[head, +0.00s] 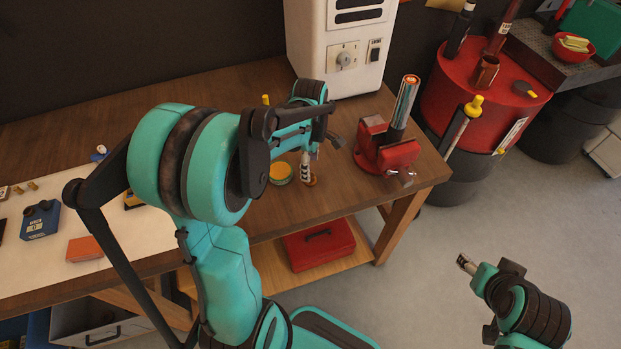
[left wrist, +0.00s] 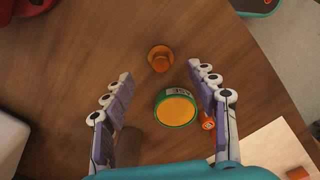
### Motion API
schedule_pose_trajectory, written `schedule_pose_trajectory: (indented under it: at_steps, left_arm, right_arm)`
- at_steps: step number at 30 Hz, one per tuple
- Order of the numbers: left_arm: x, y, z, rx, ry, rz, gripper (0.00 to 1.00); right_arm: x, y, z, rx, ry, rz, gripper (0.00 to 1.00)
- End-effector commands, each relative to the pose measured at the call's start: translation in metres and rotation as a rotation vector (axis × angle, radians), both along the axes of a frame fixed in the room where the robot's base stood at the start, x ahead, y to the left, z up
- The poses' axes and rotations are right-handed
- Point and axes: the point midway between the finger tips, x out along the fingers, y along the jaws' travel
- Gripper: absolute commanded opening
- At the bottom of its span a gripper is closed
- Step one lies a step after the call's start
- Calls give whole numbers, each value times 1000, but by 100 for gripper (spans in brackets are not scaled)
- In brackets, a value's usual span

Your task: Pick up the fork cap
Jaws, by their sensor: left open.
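The orange fork cap (left wrist: 160,58), a small flared piece with a raised middle, sits on the wooden bench in the left wrist view. In the head view a bit of it (head: 312,181) shows beside a finger. My left gripper (left wrist: 161,72) is open and empty, pointing down over the bench, with the cap between and slightly beyond its fingertips. It also shows in the head view (head: 320,155). I see no contact with the cap. My right gripper (head: 466,264) is off the bench at the lower right, too small to read.
A green tin with a yellow top (left wrist: 175,107) stands close to the cap, with a small orange cylinder (left wrist: 207,122) at its right. A red vise (head: 388,150) stands near the bench's right end. A white machine (head: 340,45) is behind.

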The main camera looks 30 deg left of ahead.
Motion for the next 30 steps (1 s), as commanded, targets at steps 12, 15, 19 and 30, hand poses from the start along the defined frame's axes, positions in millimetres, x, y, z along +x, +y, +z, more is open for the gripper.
schedule_pose_trajectory:
  at_steps: [12, 15, 19, 30]
  left_arm:
    - [-1, -1, -50, 0, -1, -2, 58]
    - [-1, -1, -49, 0, -1, -2, 58]
    - [-1, -1, -49, 0, -1, -2, 48]
    - [-1, -1, -49, 0, -1, -3, 0]
  right_arm:
    - [0, 0, -18, 0, 0, 0, 55]
    - [0, 0, -18, 0, 0, 0, 55]
    - [0, 0, -18, 0, 0, 0, 55]
    - [0, 0, -18, 0, 0, 0, 55]
